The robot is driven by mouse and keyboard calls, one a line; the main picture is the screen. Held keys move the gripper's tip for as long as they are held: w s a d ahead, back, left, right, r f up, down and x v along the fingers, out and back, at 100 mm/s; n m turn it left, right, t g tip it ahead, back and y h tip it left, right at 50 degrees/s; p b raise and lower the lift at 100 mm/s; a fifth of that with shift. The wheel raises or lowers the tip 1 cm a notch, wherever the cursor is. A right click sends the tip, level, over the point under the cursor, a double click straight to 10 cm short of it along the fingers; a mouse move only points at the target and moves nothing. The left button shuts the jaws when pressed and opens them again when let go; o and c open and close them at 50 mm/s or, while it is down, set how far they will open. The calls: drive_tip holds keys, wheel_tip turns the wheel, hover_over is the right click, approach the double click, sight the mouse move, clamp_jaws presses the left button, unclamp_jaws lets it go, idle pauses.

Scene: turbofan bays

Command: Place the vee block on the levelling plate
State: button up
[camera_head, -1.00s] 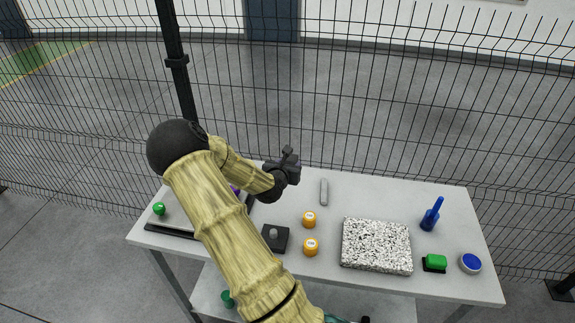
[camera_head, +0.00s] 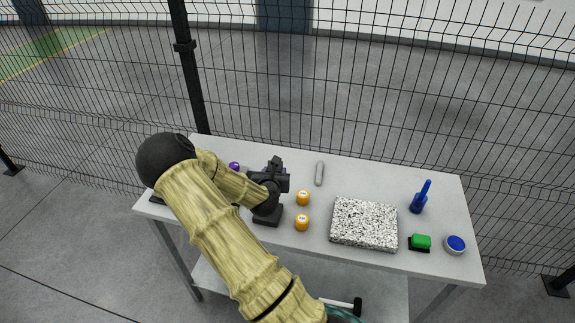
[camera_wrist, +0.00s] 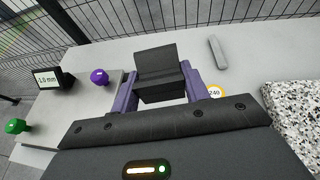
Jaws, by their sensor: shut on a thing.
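The vee block is a dark grey, stepped block (camera_wrist: 160,72) held between the purple fingers of my gripper (camera_wrist: 160,88) in the wrist view. In the head view my gripper (camera_head: 275,178) is shut on it above the table's left half, left of the orange weights. The levelling plate (camera_wrist: 88,108) is a grey plate at the left of the wrist view, with a purple knob (camera_wrist: 99,76), a green knob (camera_wrist: 17,126) and a small display reading 1.0 mm (camera_wrist: 47,80). The block is apart from it, to its right. My arm hides most of the plate in the head view.
A black square base (camera_head: 267,219) lies below my gripper. Two orange weights (camera_head: 302,222) stand right of it. Mesh fence stands behind.

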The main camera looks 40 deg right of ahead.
drive_tip(key=s+a+f+n+t+y, duration=0.1)
drive_tip(key=a+f+n+t+y, duration=0.2)
drive_tip(key=a, duration=0.7)
drive_tip(key=a+f+n+y, duration=0.3)
drive_tip(key=a+f+y, duration=0.15)
drive_tip(key=a, duration=0.45)
drive_tip(key=s+a+f+n+y+b, duration=0.1)
drive_tip(key=a+f+b, duration=0.4)
drive_tip(key=f+b, duration=0.5)
wheel_tip(320, 180, down, 2)
drive_tip(key=shift+s+a+n, duration=0.15)
drive_tip(key=shift+s+n, duration=0.35)
drive_tip(key=shift+s, duration=0.2)
drive_tip(key=shift+r+y, duration=0.1)
drive_tip(key=shift+y, duration=0.15)
